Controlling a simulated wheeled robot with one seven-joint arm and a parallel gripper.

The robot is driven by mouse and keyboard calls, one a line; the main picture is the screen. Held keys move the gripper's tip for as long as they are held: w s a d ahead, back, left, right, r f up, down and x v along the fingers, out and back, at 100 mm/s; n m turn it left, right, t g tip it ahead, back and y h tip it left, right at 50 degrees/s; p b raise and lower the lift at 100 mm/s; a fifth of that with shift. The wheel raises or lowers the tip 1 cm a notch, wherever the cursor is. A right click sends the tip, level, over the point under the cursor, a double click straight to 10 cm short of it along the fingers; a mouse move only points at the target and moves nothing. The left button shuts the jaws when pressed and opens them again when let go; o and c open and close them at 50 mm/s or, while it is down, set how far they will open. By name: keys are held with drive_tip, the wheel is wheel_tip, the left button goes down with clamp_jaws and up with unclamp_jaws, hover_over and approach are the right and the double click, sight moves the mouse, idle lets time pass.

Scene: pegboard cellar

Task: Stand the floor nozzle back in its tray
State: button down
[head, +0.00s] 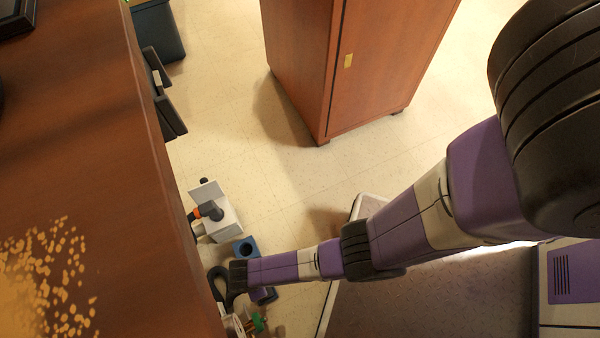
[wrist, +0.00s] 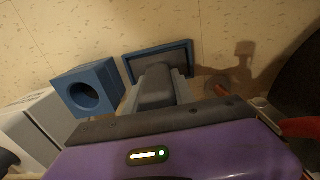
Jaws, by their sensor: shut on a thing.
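The floor nozzle (wrist: 154,90) is a dark grey piece between the two grey fingers of my gripper (wrist: 158,82) in the wrist view. The gripper is shut on it. The tray (wrist: 188,48), shallow and blue-rimmed, lies on the floor just beyond the nozzle and partly behind it. The nozzle's far end overlaps the tray in the picture; I cannot tell whether it touches the tray floor. In the head view my arm reaches down to the lower left, and the fingers and nozzle are hidden there.
A blue block with a round hole (wrist: 88,92) stands left of the tray; it also shows in the head view (head: 240,249). A white box (head: 222,222) stands beyond it. A wooden desk (head: 110,150) edges the left side. A cabinet (head: 335,70) stands at the back, with open floor before it.

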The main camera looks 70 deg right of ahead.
idle(0.4)
drive_tip(key=c, duration=1)
unclamp_jaws()
drive_tip(key=shift+o, duration=0.2)
drive_tip(key=o, duration=0.5)
drive_tip(key=shift+r+p, duration=3.45)
